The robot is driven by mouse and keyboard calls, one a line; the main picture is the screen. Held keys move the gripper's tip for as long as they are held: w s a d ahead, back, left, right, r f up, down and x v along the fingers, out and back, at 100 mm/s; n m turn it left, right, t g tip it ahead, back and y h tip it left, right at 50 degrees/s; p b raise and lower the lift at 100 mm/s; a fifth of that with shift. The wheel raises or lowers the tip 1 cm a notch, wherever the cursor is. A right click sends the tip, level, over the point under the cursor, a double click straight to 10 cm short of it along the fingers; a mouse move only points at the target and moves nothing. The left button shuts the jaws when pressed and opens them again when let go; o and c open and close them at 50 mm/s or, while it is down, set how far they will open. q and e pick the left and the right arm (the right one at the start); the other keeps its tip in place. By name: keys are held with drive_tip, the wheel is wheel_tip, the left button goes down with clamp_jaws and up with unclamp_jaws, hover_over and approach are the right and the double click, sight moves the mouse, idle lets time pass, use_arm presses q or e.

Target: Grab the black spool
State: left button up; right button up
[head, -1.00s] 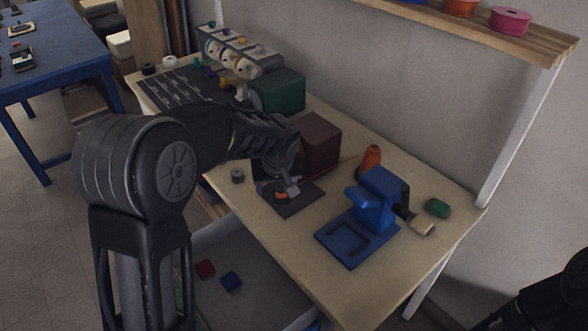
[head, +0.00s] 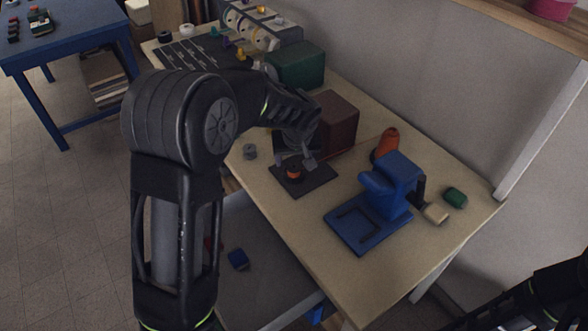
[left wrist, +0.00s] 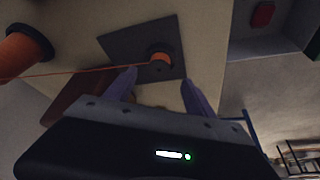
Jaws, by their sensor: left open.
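A small spool (head: 293,173) with dark flanges and orange thread stands on a dark square mat (head: 322,178) on the table. It also shows in the left wrist view (left wrist: 160,58), an orange strand running to it from the left. A plain black spool (head: 164,38) lies at the table's far left end, beside a white one (head: 187,30). My left gripper (head: 306,160) is over the mat, just beside the orange-wound spool in the head view. In the left wrist view its fingers (left wrist: 160,93) are apart and empty, with that spool beyond them. Only part of my right arm shows; its fingertips cannot be made out.
An orange thread cone (head: 385,146) and a blue clamp-like device (head: 372,205) stand right of the mat. A brown box (head: 338,122) and green box (head: 296,64) stand behind. A green block (head: 455,196) lies at right.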

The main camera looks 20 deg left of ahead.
sight(294, 166)
use_arm(q)
drive_tip(key=shift+w+a+f+p, duration=0.1)
drive_tip(key=shift+w+f+p, duration=0.05)
drive_tip(key=shift+f+p, duration=0.3)
drive_tip(key=x, duration=0.4)
drive_tip(key=shift+w+f+p, duration=0.1)
drive_tip(key=shift+p, duration=0.3)
clamp_jaws()
idle(0.5)
